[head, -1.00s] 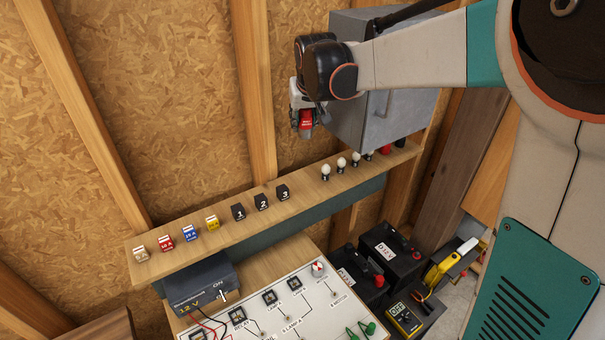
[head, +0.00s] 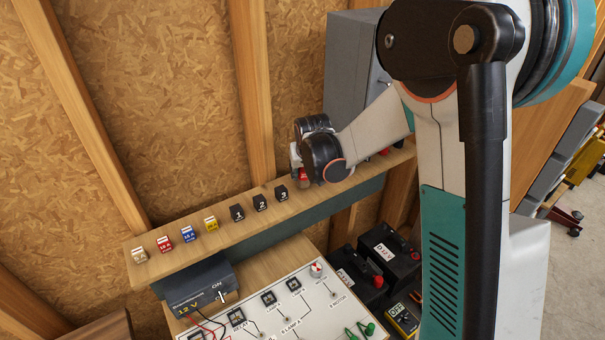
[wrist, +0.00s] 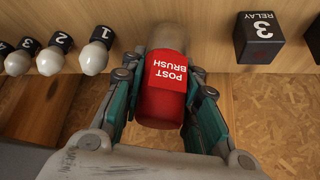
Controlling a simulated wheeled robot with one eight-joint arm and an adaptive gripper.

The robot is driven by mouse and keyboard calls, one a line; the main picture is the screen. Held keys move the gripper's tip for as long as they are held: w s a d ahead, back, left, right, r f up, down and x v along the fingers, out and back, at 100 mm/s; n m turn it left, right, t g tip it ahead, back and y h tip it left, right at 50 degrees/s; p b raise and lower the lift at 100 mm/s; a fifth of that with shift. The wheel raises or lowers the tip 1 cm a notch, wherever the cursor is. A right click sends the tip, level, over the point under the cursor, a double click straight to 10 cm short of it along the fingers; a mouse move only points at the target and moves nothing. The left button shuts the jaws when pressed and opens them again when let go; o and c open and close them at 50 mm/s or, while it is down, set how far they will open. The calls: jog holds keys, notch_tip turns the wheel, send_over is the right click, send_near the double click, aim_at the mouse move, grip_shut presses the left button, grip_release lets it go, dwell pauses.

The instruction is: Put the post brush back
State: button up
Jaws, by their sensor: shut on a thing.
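The post brush (wrist: 163,100) is a red cylinder lettered POST BRUSH with a pale, rounded far part. My gripper (wrist: 165,84) is shut on it, with one finger on each side of the red body. In the head view the brush (head: 303,175) is a small red patch beneath my wrist, close to the wall shelf (head: 225,242). In the wrist view it lies between the relay 3 block (wrist: 262,38) and the white bulbs, with its pale part over the shelf board. I cannot tell whether it touches the shelf.
White bulbs (wrist: 97,50) stand on one side of the brush. Numbered black relay blocks (head: 260,203) and coloured fuses (head: 188,234) stand along the shelf. A grey cabinet (head: 352,70) is behind my arm. A test board (head: 290,310) and black batteries (head: 390,255) are below.

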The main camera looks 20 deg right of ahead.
jog(key=shift+w+f, duration=0.1)
jog(key=shift+f, duration=0.65)
jog(key=shift+r, duration=0.1)
jog(key=o, duration=1.1)
